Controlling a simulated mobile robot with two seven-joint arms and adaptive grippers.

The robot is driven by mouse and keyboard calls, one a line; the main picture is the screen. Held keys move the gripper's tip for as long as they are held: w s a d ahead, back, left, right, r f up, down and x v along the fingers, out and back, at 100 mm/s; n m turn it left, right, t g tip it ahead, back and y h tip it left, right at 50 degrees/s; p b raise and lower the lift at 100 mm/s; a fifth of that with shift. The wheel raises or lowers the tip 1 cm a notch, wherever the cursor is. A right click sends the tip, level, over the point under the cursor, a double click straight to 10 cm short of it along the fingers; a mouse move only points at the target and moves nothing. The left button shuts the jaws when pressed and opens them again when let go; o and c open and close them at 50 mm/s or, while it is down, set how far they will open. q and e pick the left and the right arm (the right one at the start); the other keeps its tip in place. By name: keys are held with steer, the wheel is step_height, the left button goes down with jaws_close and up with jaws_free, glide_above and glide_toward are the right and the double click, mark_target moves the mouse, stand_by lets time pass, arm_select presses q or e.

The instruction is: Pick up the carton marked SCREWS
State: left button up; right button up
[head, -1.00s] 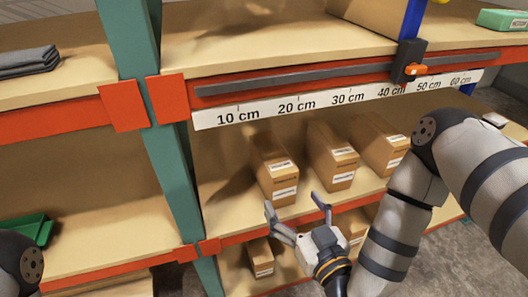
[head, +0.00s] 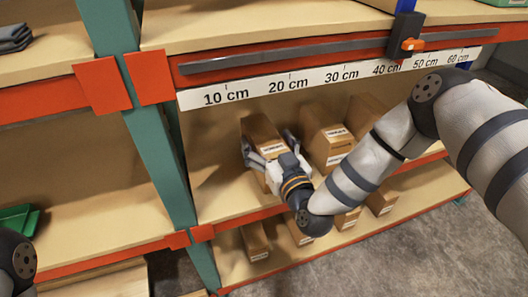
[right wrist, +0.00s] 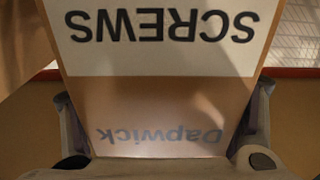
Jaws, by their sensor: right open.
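The brown carton marked SCREWS (head: 257,127) stands leftmost on the middle shelf, below the 10–20 cm part of the scale. In the right wrist view its front (right wrist: 160,90) fills the middle, with SCREWS and Dapwick upside down. My right gripper (head: 268,147) is open at the carton's front, one finger on each side. In the right wrist view the fingers flank the carton closely; whether they touch it I cannot tell. The gripper and wrist hide the lower front of the carton in the head view. My left gripper is not in view.
Two more cartons stand to the right, one (head: 324,128) close beside my gripper. Several smaller cartons stand on the shelf below (head: 255,241). The scale strip (head: 255,91) and red beam run above. A teal post (head: 160,150) is to the left.

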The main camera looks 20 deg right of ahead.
steer(key=c, duration=1.8)
steer(key=shift+r, duration=0.1)
